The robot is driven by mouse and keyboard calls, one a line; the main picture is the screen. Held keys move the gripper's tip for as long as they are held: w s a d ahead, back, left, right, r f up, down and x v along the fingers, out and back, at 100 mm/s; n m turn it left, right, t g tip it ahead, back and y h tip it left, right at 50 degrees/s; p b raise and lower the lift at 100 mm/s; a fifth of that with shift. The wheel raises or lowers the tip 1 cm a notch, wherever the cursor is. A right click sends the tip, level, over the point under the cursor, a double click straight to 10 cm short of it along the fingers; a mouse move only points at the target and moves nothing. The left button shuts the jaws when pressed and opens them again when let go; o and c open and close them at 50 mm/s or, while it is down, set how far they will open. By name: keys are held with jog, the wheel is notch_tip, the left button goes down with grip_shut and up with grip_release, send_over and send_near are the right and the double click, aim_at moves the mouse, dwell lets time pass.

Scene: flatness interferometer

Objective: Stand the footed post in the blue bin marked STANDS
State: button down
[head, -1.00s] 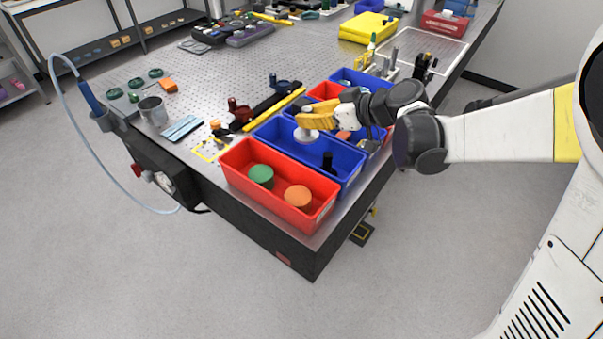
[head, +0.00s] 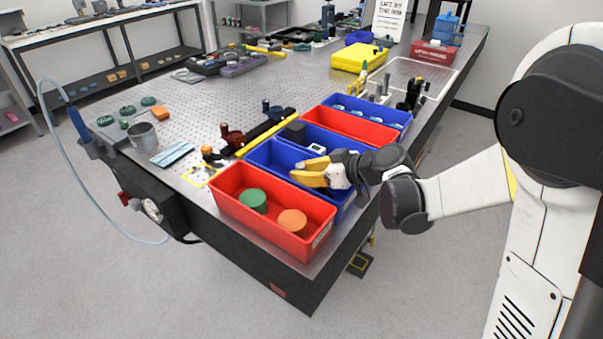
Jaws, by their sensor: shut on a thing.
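My gripper (head: 314,174), with yellow fingers, is low over the blue bin (head: 268,168) just behind the front red bin. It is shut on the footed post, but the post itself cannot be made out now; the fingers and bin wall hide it. Whether its foot touches the bin floor cannot be told. The gripper and wrist also cover the right part of this bin. No STANDS marking can be read on it.
The front red bin (head: 230,200) holds a green disc (head: 253,200) and an orange disc (head: 292,221). Behind the gripper are another blue bin with a dark block (head: 295,131), a red bin (head: 350,125) and a further blue bin (head: 397,117). A yellow bar (head: 262,135) lies to the left.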

jog(key=shift+f, duration=0.15)
jog(key=c, duration=1.4)
grip_release()
jog(key=shift+d+r, duration=0.15)
jog(key=shift+r, duration=0.15)
jog(key=p+v, duration=0.4)
jog(key=v, duration=0.8)
jog(key=s+d+m+h, duration=0.2)
jog(key=s+m+h, duration=0.1)
jog(key=s, duration=0.3)
jog(key=s+d+r+m+h, duration=0.1)
jog(key=s+d+m+h, duration=0.2)
jog(key=s, duration=0.4)
jog(key=s+d+r+m+h, duration=0.1)
jog(key=s+d+m+h, duration=0.1)
jog(key=s+m+h, duration=0.2)
jog(key=shift+s+d+r+m, duration=0.1)
jog(key=shift+s+m, duration=0.05)
jog(key=shift+s, duration=0.45)
jog(key=shift+s+d+r+m, duration=0.1)
jog(key=shift+s+m, duration=0.05)
jog(key=shift+s, duration=0.5)
